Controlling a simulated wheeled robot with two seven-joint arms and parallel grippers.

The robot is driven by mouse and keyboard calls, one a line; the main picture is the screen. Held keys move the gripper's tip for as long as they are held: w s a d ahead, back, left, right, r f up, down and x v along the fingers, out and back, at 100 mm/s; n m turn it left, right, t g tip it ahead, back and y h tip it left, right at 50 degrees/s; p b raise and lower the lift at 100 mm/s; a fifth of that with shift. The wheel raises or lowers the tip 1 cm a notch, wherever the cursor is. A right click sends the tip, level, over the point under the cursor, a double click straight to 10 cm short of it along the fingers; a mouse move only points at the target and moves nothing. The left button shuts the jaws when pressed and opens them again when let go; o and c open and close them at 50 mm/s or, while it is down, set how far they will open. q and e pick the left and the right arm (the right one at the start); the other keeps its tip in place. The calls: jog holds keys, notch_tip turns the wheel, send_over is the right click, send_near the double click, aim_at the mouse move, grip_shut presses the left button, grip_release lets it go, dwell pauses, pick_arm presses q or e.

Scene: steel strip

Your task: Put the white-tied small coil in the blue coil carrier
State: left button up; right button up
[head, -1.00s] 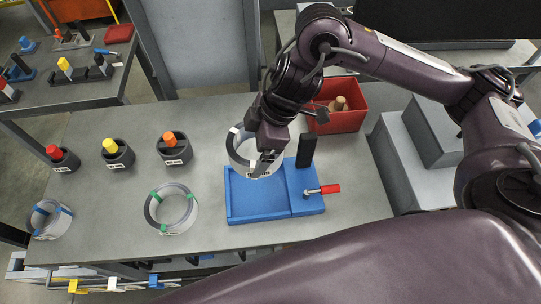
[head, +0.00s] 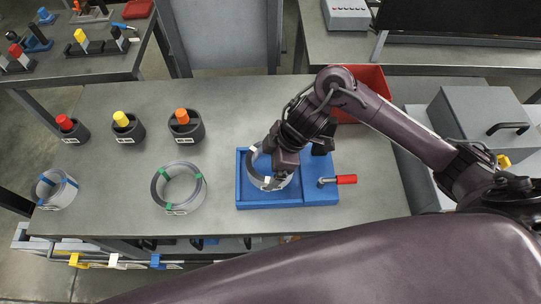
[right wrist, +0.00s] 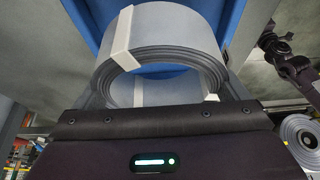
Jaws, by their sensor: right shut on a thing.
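The white-tied small coil (head: 285,182) is a grey ring with white ties, within the outline of the left bay of the blue coil carrier (head: 305,193). I cannot tell whether it touches the bay floor. My right gripper (head: 278,168) is shut on the coil's wall from above and hides part of it. In the right wrist view the coil (right wrist: 175,35) shows its layered edge and white ties, with blue carrier surface (right wrist: 225,22) behind it. The carrier has a red-handled lever (head: 346,179) at its right. My left gripper is not recognisable in either view.
A green-tied coil (head: 199,195) stands left of the carrier, and a blue-tied coil (head: 68,194) is at the far left. Dark holders with red (head: 65,122), yellow (head: 120,118) and orange (head: 182,116) tops stand behind. A red bin (head: 374,78) is behind the carrier.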

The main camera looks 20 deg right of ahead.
aim_at(264, 176)
jog(key=shift+w+f+b, duration=0.1)
jog(key=shift+f+b, duration=0.25)
jog(key=shift+f, duration=1.4)
jog(key=shift+f, duration=0.1)
jog(key=o, duration=1.7)
jog(key=shift+f, duration=0.2)
jog(key=shift+s, duration=0.2)
jog(key=shift+r, duration=0.25)
jog(key=p+v, duration=0.1)
jog(key=v, duration=1.1)
